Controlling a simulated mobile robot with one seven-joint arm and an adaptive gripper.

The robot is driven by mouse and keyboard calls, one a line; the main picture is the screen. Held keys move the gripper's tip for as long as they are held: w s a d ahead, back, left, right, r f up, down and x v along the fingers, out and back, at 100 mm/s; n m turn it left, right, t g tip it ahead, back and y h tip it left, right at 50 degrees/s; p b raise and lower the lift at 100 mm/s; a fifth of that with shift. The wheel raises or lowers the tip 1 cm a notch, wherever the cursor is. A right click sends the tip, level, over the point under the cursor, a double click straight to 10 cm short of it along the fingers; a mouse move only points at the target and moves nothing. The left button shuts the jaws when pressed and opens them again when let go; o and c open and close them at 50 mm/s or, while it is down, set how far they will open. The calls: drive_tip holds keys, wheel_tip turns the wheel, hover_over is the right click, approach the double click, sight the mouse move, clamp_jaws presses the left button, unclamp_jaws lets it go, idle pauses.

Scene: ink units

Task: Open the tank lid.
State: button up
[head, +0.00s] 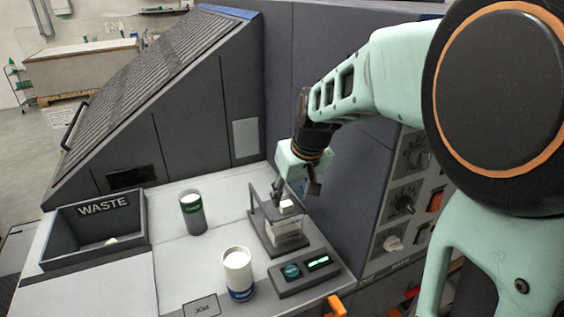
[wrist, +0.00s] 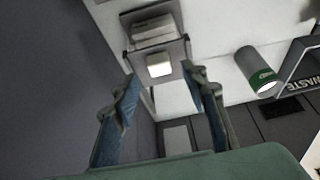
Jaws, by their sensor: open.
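The tank (head: 287,236) stands on the pale bench in the head view, a small clear-sided box with a dark frame. On its top is a dark flat lid (wrist: 133,52) with a whitish block-shaped knob (wrist: 159,65), which also shows in the head view (head: 287,205). The lid looks closed. My gripper (head: 296,188) is open and empty, just above the tank. In the wrist view its two fingers (wrist: 160,82) stand apart on either side, short of the knob. I cannot tell whether they touch the lid; part of the lid is hidden by my gripper in the head view.
A green-labelled canister (head: 193,213) stands left of the tank, and a white cup with a blue base (head: 238,275) stands in front. A waste bin (head: 97,259) is at the left. A control box (head: 304,274) sits before the tank. A grey cabinet wall (head: 340,190) rises close behind.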

sight(286, 203)
drive_tip(key=shift+x, duration=2.15)
drive_tip(key=shift+c, duration=0.6)
clamp_jaws()
